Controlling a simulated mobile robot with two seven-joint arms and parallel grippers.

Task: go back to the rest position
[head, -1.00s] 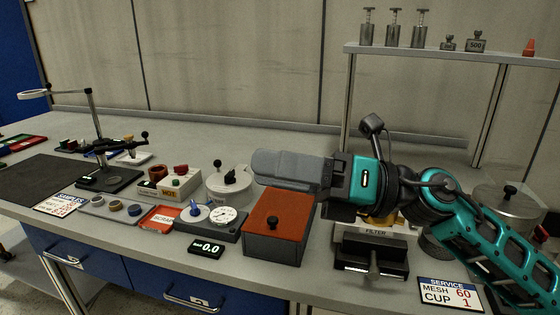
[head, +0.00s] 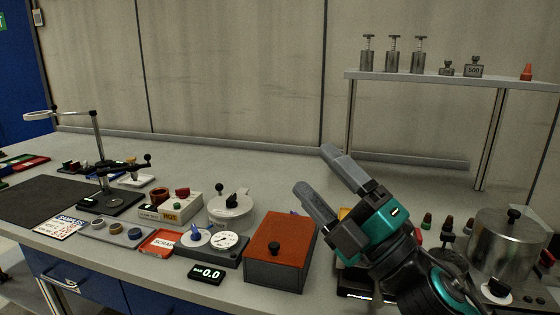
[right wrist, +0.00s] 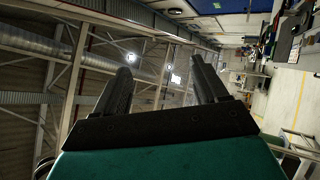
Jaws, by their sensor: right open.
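My right gripper (head: 322,176) is raised above the bench, to the right of the middle in the head view. Its two grey fingers stand apart with nothing between them. In the right wrist view the same gripper (right wrist: 166,82) is open and empty, with the hall's roof beams behind it. The gripper and forearm hide part of the filter area on the bench. My left gripper is not in view.
Under and left of the gripper stands a box with an orange lid (head: 282,235). A metal pot (head: 508,240) stands at the right. A shelf (head: 450,79) with several weights is behind. The bench middle (head: 270,170) is clear.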

